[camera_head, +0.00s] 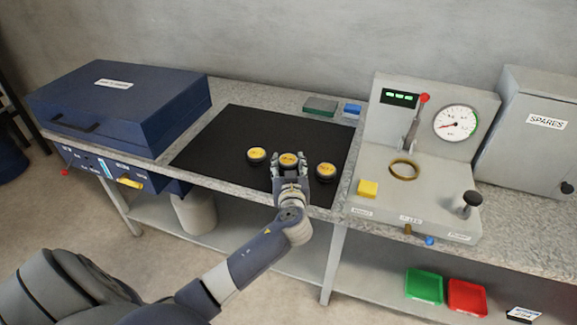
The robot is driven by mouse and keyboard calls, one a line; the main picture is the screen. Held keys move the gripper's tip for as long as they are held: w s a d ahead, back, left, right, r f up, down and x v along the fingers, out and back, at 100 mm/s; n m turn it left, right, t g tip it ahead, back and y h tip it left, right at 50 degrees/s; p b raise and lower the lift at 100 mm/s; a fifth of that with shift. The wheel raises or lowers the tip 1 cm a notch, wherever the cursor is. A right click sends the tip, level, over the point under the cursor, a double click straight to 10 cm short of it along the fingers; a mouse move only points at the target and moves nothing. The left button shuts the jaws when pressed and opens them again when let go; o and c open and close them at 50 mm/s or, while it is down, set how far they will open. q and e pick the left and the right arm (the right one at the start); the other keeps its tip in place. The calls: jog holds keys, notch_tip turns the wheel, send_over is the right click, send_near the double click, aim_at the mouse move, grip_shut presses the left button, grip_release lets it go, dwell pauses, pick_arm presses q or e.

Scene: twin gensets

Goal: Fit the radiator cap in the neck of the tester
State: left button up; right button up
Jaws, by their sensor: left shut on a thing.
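Three radiator caps with yellow tops and dark rims are in a row over the black mat (220,145). The left cap (256,154) and the right cap (326,170) rest on the mat. My left gripper (289,166) is shut on the middle cap (288,159), its fingers on either side of it. I cannot tell whether this cap touches the mat. The tester (385,160) stands to the right, with a brass ring neck (404,169) on its top, open and empty. My right gripper is not in view.
The tester carries a red-tipped lever (416,115), a round gauge (455,122), a yellow block (368,188) and a black knob (470,200). A blue case (130,100) stands at left, a grey spares cabinet (535,135) at right. Green (424,285) and red (467,297) trays lie below.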

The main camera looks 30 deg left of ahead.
pick_arm(q)
jog(key=shift+f, duration=0.1)
jog(key=shift+f, duration=0.15)
jog(key=o, duration=1.1)
